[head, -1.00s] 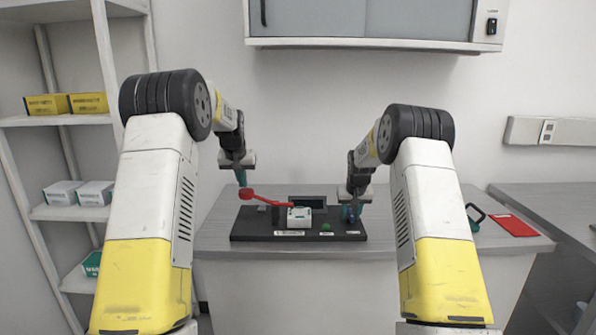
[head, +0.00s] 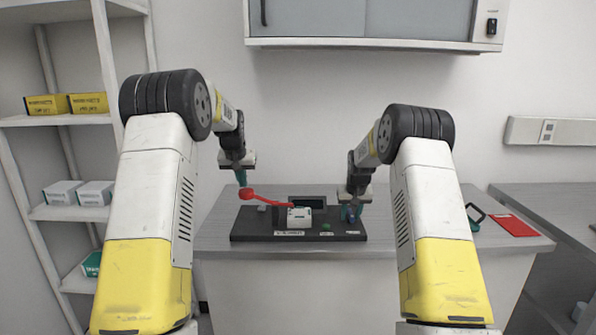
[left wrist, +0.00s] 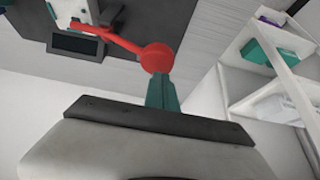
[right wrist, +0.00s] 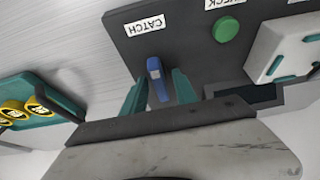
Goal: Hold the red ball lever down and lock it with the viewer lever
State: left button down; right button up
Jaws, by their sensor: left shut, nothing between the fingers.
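The red ball lever (head: 265,199) reaches out to the left from a white housing (head: 299,217) on a dark base. Its red ball (left wrist: 157,57) is close at the tips of my left gripper (left wrist: 160,78). The left fingers are shut with nothing between them; I cannot tell whether they touch the ball. My right gripper (right wrist: 158,88) is open, with a finger on each side of a blue lever (right wrist: 158,79) by a label reading CATCH. Small gaps show beside this lever. No label naming a viewer lever is readable.
A green round button (right wrist: 226,29) sits on the dark base (head: 250,230) near the blue lever. A red flat item (head: 514,225) and a dark green-black handled tray (head: 476,214) lie to the right on the grey table. Shelves with boxes (head: 68,104) stand at the left.

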aim_at(243, 198)
pick_arm(q)
jog(key=shift+f, duration=0.15)
jog(key=shift+a+f, duration=0.1)
jog(key=shift+f, duration=3.5)
pick_arm(e)
jog(key=c, duration=0.7)
pick_arm(q)
jog(key=shift+r, duration=0.1)
pick_arm(e)
jog(key=shift+d+n+y, duration=0.1)
jog(key=shift+n+y, duration=0.3)
jog(key=shift+n, duration=0.6)
jog(key=shift+c, duration=0.2)
jog(key=shift+n+y, duration=0.5)
jog(key=shift+n, duration=0.9)
jog(key=n+g+y, duration=0.1)
jog(key=n, duration=0.2)
jog(key=shift+n+g+y, duration=0.3)
jog(key=shift+n, duration=0.6)
